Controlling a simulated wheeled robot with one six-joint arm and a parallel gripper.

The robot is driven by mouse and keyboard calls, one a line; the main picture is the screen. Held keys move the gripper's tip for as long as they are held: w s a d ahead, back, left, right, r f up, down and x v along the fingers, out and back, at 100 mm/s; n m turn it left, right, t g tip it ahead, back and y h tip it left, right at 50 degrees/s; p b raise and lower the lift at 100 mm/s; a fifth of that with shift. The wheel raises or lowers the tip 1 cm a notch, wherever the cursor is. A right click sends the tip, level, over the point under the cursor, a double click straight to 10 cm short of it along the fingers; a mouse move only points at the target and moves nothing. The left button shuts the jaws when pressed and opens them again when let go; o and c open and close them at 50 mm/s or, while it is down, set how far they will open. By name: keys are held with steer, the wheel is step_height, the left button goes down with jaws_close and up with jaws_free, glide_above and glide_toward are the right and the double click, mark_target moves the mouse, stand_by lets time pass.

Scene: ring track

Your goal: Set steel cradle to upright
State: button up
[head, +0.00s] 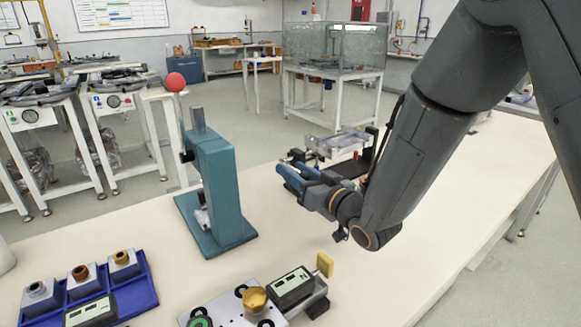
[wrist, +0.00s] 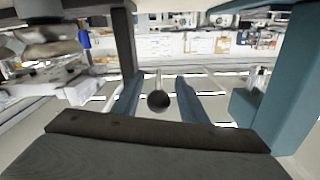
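What looks like the steel cradle (head: 338,144) is a shiny, shallow metal tray, lying roughly flat with a slight tilt beside a black upright plate, just behind my gripper in the head view. My gripper (head: 296,178) is in front of it, its blue fingers pointing left. In the wrist view the gripper (wrist: 158,102) shows its two fingers apart. A dark round knob (wrist: 158,101) on a pale rod appears in the gap; I cannot tell whether it is between the fingers or beyond them. My arm and gripper hide the lower part of the cradle's stand.
A teal press (head: 222,190) with a red ball (head: 175,82) on its lever stands left of my gripper. A blue tray (head: 142,282) with small blocks is at front left. A metal fixture plate (head: 228,306) lies in front. The table's right front is clear.

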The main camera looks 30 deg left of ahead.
steer(key=shift+x, duration=1.35)
jaws_close()
steer(key=shift+d, duration=0.2)
steer(key=shift+a, duration=0.15)
steer(key=shift+r+p, duration=0.1)
steer(key=shift+p, duration=0.25)
steer(key=shift+a, duration=0.1)
